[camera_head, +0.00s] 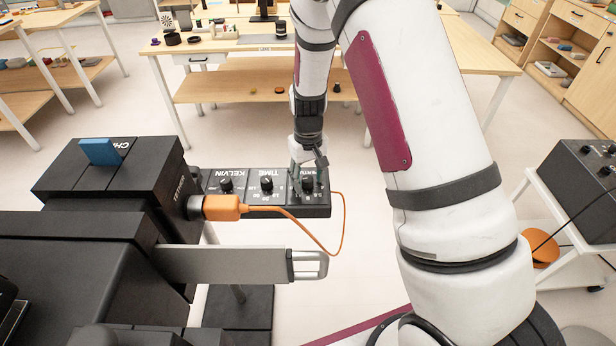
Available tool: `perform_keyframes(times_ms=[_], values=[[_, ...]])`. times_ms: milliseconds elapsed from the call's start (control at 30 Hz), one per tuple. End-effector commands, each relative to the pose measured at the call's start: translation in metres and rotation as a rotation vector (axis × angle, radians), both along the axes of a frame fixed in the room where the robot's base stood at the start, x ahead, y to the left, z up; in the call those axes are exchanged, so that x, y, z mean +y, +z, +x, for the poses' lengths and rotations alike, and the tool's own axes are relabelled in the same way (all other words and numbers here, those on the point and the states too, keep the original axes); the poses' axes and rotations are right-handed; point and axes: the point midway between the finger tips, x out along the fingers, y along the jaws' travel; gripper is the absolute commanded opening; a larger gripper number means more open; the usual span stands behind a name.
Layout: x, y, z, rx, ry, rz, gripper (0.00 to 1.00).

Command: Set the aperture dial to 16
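A black control panel (240,200) with several round knobs sticks out to the right from a dark boxy machine. The label KELVIN stands over the left knob (226,185) and TIME over the middle knob (266,184). The aperture dial (307,184) is the right knob; its label is mostly hidden by my gripper. My gripper (309,172) points down at this dial from above, with its fingers at or very close to it. The fingers are small and partly hidden, so I cannot tell whether they touch or grip the dial. The dial's setting is not readable.
An orange plug (222,207) with an orange cable (343,225) loops below and right of the panel. A grey bar with a metal handle (308,265) sticks out below. A white cart (560,210) with a black box (585,180) stands at the right.

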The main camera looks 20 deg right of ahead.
Motion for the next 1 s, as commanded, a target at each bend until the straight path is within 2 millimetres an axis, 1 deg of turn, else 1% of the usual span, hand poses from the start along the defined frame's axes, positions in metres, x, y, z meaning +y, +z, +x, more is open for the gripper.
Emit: perform_keyframes(times_ms=[167,267,367,600,700,833,1000], values=[[0.0,0.001,0.0,-0.001,0.001,0.0,0.47],[0.0,0.009,0.001,-0.002,0.001,0.0,0.47],[0.0,0.023,0.001,-0.005,0.003,0.0,0.47],[0.0,0.072,0.001,-0.005,0.002,0.001,0.47],[0.0,0.09,0.001,-0.004,0.001,0.0,0.47],[0.0,0.108,0.001,-0.003,0.001,0.0,0.47],[0.0,0.119,0.0,-0.001,0.0,0.0,0.47]])
